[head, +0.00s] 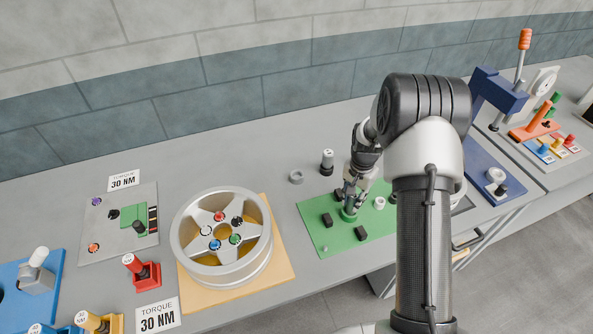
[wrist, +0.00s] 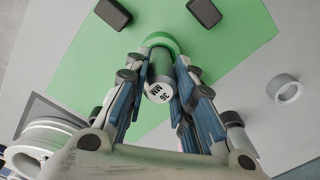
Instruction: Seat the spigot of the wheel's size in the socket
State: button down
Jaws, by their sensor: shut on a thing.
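My gripper (head: 350,193) is over the green plate (head: 315,238). In the wrist view, my gripper (wrist: 160,60) is shut on a grey spigot (wrist: 160,73) with a white end marked "MM" and a number that looks like 36. The round green socket (wrist: 160,41) is right at the far end of the spigot; it also shows in the head view (head: 349,214) below my fingers. I cannot tell how deep the spigot sits in it. A second dark spigot (head: 327,162) with a white top stands behind the plate. The silver wheel (head: 222,238) lies on a tan board.
A grey ring (head: 296,177) lies behind the plate. A blue press (head: 497,95) stands at right. A grey torque plate (head: 102,237) lies at left.

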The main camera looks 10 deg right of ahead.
jog(key=shift+f+b, duration=0.6)
jog(key=shift+f, duration=0.2)
jog(key=c, duration=1.3)
grip_release()
jog(key=shift+c, duration=1.3)
jog(key=shift+r+p, duration=2.05)
jog(key=shift+r, duration=1.5)
